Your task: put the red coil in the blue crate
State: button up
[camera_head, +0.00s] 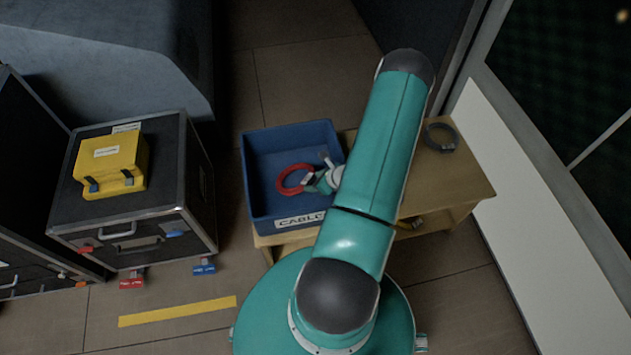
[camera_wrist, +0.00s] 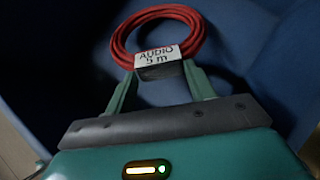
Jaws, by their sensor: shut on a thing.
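The red coil (camera_head: 293,179) is a ring of red cable with a white label. In the wrist view the coil (camera_wrist: 157,16) shows its label, "AUDIO 5 m", between my fingers. My gripper (camera_head: 318,181) is shut on the coil at the label; it also shows in the wrist view (camera_wrist: 160,78). The blue crate (camera_head: 256,205) stands on a low wooden table, with a "CABLO…" label on its front, partly cut off by my arm. The coil is over the inside of the crate. I cannot tell whether it touches the crate floor.
The wooden table (camera_head: 462,182) also carries a dark grey coil (camera_head: 441,137) at the right. A black flight case (camera_head: 135,195) with a yellow box (camera_head: 111,165) on top stands at the left. A white panel (camera_head: 540,200) runs along the right.

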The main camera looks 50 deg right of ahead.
jog(key=shift+f, duration=0.15)
jog(key=o, duration=1.3)
jog(key=shift+c, duration=0.2)
jog(key=v, duration=1.2)
